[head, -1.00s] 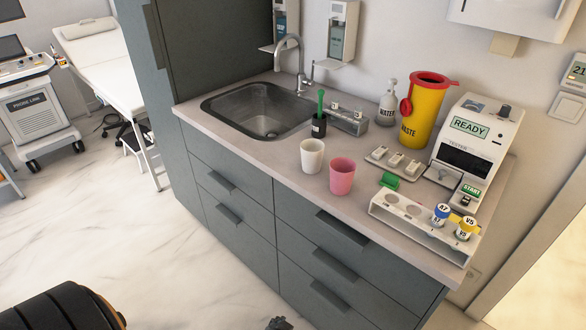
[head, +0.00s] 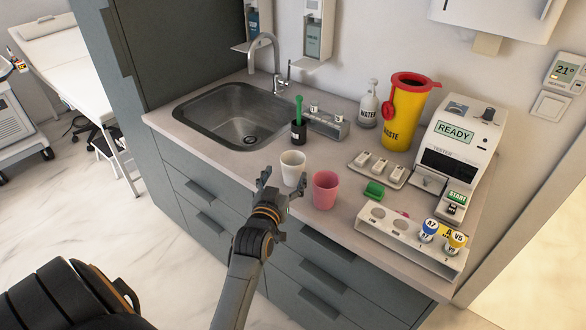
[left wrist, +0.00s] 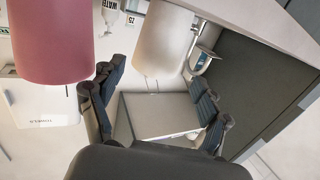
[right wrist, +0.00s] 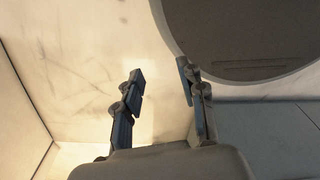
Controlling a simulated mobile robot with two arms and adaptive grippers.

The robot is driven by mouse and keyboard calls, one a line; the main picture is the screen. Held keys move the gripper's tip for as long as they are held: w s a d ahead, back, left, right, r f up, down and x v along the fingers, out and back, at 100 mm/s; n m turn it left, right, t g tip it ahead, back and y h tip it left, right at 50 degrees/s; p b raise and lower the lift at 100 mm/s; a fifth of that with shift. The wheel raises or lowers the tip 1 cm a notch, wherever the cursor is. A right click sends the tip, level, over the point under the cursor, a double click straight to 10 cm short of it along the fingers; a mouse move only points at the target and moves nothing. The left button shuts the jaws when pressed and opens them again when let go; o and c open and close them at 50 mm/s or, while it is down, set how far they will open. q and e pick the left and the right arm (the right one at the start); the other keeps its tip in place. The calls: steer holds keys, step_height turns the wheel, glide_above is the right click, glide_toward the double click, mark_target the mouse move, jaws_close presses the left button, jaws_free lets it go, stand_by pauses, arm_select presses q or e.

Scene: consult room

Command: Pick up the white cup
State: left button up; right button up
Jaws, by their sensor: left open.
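The white cup (head: 292,167) stands upright on the counter near its front edge, left of the pink cup (head: 325,190). My left gripper (head: 280,180) is open at the counter's front edge, just in front of the white cup. In the left wrist view the white cup (left wrist: 164,40) lies ahead, between the directions of the two spread fingers (left wrist: 158,95), and nothing is held. The pink cup (left wrist: 52,40) is close beside the left finger there. My right gripper (right wrist: 160,100) shows only in its own wrist view, with fingers apart and empty.
A black holder (head: 298,133) with a green-handled item is behind the white cup. The sink (head: 235,120) lies to the left.

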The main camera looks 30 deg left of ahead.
mark_target(296, 154)
arm_select(q)
steer(key=shift+w+a, duration=0.2)
steer(key=shift+w, duration=0.5)
steer(key=shift+w+r, duration=0.15)
steer(key=shift+w, duration=0.1)
steer(key=p+x, duration=0.1)
steer(key=x, duration=0.3)
steer(key=shift+w+r+p, duration=0.1)
steer(key=shift+w+p, duration=0.1)
steer(key=shift+p, duration=0.15)
steer(key=shift+w+a, duration=0.1)
steer(key=shift+w, duration=0.1)
arm_select(e)
steer(key=shift+w+a+r, duration=0.1)
steer(key=shift+a+r, duration=0.05)
steer(key=shift+r, duration=0.35)
steer(key=shift+a+r, duration=0.15)
steer(key=shift+r, duration=0.3)
arm_select(q)
steer(key=shift+s, duration=0.1)
steer(key=shift+c, duration=0.5)
steer(key=c, duration=0.9)
arm_select(e)
steer(key=shift+d, duration=0.1)
arm_select(q)
steer(key=shift+o, duration=0.2)
arm_select(e)
steer(key=shift+r, duration=0.1)
